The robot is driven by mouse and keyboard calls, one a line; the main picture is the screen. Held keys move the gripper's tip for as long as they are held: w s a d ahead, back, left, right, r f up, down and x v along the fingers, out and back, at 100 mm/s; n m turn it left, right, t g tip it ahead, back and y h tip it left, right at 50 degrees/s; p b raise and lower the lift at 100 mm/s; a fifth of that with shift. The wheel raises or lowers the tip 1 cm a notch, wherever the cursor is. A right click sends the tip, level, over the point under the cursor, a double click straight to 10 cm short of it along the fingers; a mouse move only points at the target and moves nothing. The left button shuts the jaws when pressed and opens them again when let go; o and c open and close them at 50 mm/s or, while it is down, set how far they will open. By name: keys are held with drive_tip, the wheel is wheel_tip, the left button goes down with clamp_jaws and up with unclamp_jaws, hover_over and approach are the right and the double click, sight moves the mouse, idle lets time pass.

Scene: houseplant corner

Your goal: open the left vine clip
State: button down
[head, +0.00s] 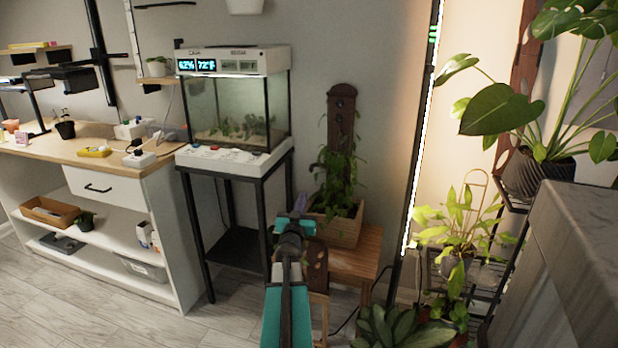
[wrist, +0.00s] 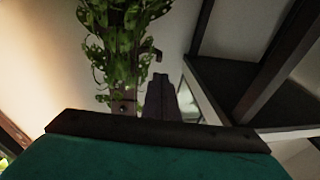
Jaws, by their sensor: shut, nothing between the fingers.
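The vine plant (head: 338,180) climbs a dark wooden post (head: 341,108) that stands in a wooden planter box (head: 345,232). In the wrist view the leafy vine (wrist: 112,45) covers much of the post (wrist: 125,100). A small dark hooked part (wrist: 155,54) sticks out from the post's right side there; I cannot tell whether it is the left vine clip or whether it is open. My gripper (head: 301,203) is at the planter's left front. In the wrist view my gripper (wrist: 161,77) is shut and empty, its tips just below the hooked part in the picture, with no contact visible.
The planter stands on a wooden stool (head: 360,262). A glass terrarium (head: 240,108) on a black-framed stand (head: 232,200) is to the left. Potted plants on a dark rack (head: 500,275) and a glowing light strip (head: 424,130) are to the right.

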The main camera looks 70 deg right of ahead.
sight(312, 170)
drive_tip(key=shift+d+r, duration=0.1)
drive_tip(key=shift+d, duration=0.1)
idle(0.3)
drive_tip(key=b+x, duration=0.2)
drive_tip(key=x, duration=1.1)
drive_tip(key=shift+d, duration=0.35)
drive_tip(key=shift+r, duration=0.1)
drive_tip(key=shift+a, duration=0.3)
drive_tip(key=shift+d, duration=0.35)
drive_tip(key=shift+s+r+p, duration=0.1)
drive_tip(key=shift+p, duration=0.3)
